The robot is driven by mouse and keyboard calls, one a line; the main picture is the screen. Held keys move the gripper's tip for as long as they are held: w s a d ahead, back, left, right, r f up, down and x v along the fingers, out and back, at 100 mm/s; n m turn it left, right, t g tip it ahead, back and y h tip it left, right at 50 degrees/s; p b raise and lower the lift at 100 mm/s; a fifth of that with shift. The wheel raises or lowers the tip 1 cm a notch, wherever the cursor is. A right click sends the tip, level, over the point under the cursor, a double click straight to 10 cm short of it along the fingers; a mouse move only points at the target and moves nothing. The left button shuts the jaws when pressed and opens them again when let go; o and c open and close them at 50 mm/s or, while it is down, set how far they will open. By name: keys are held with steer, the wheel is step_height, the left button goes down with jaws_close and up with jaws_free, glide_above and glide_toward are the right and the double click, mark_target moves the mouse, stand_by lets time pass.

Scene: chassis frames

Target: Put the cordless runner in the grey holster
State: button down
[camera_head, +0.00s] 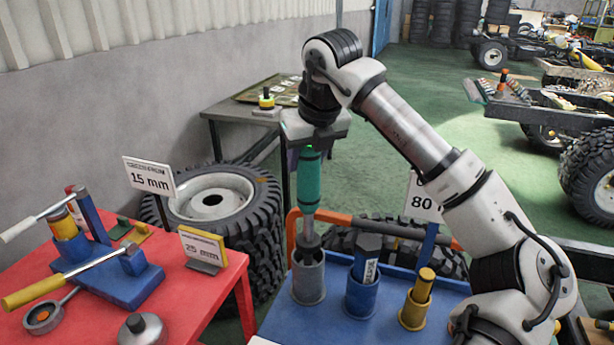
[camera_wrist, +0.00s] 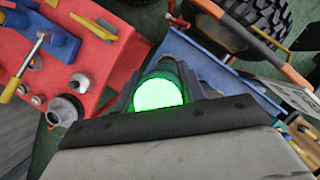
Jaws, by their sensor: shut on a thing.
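The cordless runner (camera_head: 309,185) is green with a grey lower end and hangs upright in my gripper (camera_head: 312,148). My gripper is shut on its upper end. The grey holster (camera_head: 308,284) stands at the left of the blue table. The runner is above it, and its grey lower end is at the holster's mouth; I cannot tell how far inside it is. In the wrist view the runner's bright green round top (camera_wrist: 158,93) shows at the gripper, and the holster cannot be made out.
A blue holster (camera_head: 361,296) with a dark blue tool and a yellow holster (camera_head: 413,314) with a yellow tool stand to the right. An "80" sign (camera_head: 424,200) and orange rail (camera_head: 375,228) are behind. A red table (camera_head: 180,310) with tools lies left.

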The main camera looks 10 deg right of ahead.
mark_target(307, 179)
steer(key=shift+f+p, duration=0.35)
steer(key=shift+f, duration=2.1)
steer(key=shift+f, duration=0.2)
steer(key=c, duration=0.8)
jaws_free()
steer(key=shift+c, duration=0.2)
steer(key=shift+r, duration=0.15)
steer(key=b+v, duration=0.3)
steer(key=v, duration=0.9)
